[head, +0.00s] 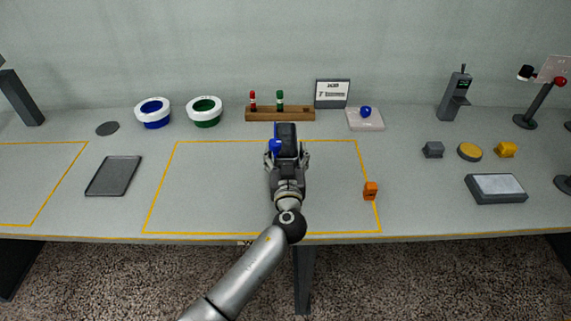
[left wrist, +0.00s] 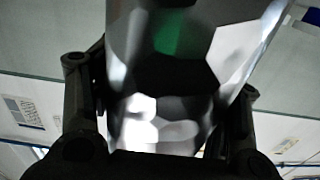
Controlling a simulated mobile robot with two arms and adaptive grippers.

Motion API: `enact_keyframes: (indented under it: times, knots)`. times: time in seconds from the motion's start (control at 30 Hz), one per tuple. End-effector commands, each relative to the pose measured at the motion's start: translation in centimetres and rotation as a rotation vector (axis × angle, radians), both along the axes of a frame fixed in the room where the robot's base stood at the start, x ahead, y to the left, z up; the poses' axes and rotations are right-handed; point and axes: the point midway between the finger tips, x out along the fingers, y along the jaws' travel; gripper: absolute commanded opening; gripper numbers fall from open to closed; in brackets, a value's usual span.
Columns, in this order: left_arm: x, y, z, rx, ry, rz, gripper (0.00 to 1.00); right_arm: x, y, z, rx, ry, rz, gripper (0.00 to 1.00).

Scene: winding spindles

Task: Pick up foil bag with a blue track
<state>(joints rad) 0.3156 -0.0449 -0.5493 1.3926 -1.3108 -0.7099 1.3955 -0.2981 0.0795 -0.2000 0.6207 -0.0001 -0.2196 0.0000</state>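The foil bag (head: 286,134) shows in the head view as a dark, shiny block with a blue patch on its left side, over the middle of the bench. My left gripper (head: 288,158) is on its near side, with the fingers at its two sides. In the left wrist view the foil bag (left wrist: 165,60) is a silvery, faceted surface with a green tint, filling the gap between the fingers of my left gripper (left wrist: 160,110). The fingers appear closed against its sides. Its underside is hidden, and I cannot tell its height above the bench. My right gripper is not in view.
A blue-lined ring (head: 154,112) and a green-lined ring (head: 204,111) stand at back left. A wooden rack (head: 280,114) stands behind the bag. A dark tray (head: 114,176) lies left, an orange block (head: 370,190) right. The yellow-outlined area around the arm is mostly clear.

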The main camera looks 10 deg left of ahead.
Motion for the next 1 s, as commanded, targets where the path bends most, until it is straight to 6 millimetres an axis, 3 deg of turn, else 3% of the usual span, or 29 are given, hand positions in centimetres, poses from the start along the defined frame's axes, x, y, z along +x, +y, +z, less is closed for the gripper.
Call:
enact_keyframes:
  times: [0.03, 0.3, 0.67, 1.0]
  knots:
    - [0.0, 0.0, 0.0, 0.0, 0.0, 0.0, 0.53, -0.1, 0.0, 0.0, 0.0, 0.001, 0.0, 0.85]
    - [0.0, 0.0, 0.0, 0.0, 0.001, 0.0, 0.21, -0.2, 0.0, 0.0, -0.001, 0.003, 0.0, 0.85]
    - [0.0, 0.0, 0.5, -0.001, -0.001, 0.0, 0.2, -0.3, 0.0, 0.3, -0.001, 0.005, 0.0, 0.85]
    - [-0.4, -0.1, 3.9, -0.003, 0.0, -0.001, 0.2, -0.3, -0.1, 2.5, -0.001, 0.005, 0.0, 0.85]
